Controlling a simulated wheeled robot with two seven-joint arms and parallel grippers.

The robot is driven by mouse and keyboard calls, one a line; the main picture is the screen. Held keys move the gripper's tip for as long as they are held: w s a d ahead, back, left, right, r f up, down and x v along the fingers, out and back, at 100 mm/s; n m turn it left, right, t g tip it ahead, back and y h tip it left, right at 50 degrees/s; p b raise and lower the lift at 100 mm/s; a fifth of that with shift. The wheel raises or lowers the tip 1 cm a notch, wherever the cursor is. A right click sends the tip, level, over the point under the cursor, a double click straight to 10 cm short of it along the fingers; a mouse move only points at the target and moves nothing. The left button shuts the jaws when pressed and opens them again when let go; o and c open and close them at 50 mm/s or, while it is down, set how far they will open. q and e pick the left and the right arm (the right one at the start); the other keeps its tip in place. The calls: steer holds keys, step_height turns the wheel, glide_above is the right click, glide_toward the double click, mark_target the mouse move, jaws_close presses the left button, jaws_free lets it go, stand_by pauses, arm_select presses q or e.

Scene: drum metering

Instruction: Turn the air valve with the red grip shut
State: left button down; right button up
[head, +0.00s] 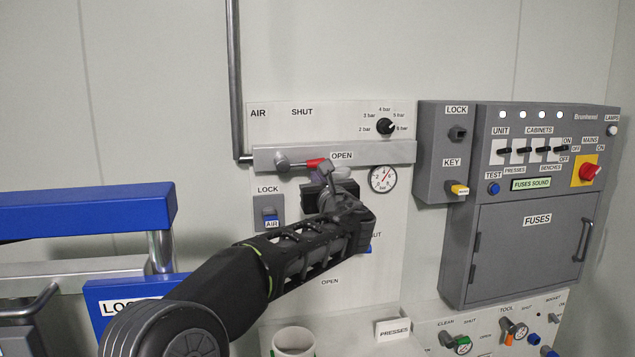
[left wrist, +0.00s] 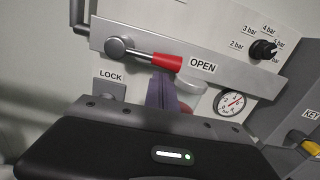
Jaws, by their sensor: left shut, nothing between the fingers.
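The air valve lever has a round grey pivot (head: 282,162) and a red grip (head: 316,163). It lies along a grey horizontal bar, with the grip pointing right toward the OPEN label (head: 342,155); SHUT is marked above the pivot. In the left wrist view the red grip (left wrist: 167,62) also lies to the right of its pivot. My left gripper (head: 326,174) is shut and empty, with its fingers just below the red grip. Whether they touch it I cannot tell. In the left wrist view the fingertips (left wrist: 164,84) show under the grip. My right gripper is not in view.
A pressure gauge (head: 383,179) and a black regulator knob (head: 386,126) are to the right. A grey vertical pipe (head: 234,80) runs up the wall. The fuse cabinet (head: 530,230) stands at the right.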

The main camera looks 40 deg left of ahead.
arm_select(q)
steer(key=shift+r+n, duration=0.25)
steer(key=shift+n, duration=0.05)
steer(key=s+a+r+n+b, duration=0.1)
steer(key=r+n, duration=0.3)
steer(key=n, duration=0.4)
steer(key=s+a+r+n+b, duration=0.1)
steer(key=r+n+b, duration=0.3)
steer(key=n, duration=0.5)
steer(key=shift+s+a+r+n+g, duration=0.3)
steer(key=shift+s+a+r+g, duration=0.1)
steer(key=shift+s+r, duration=0.35)
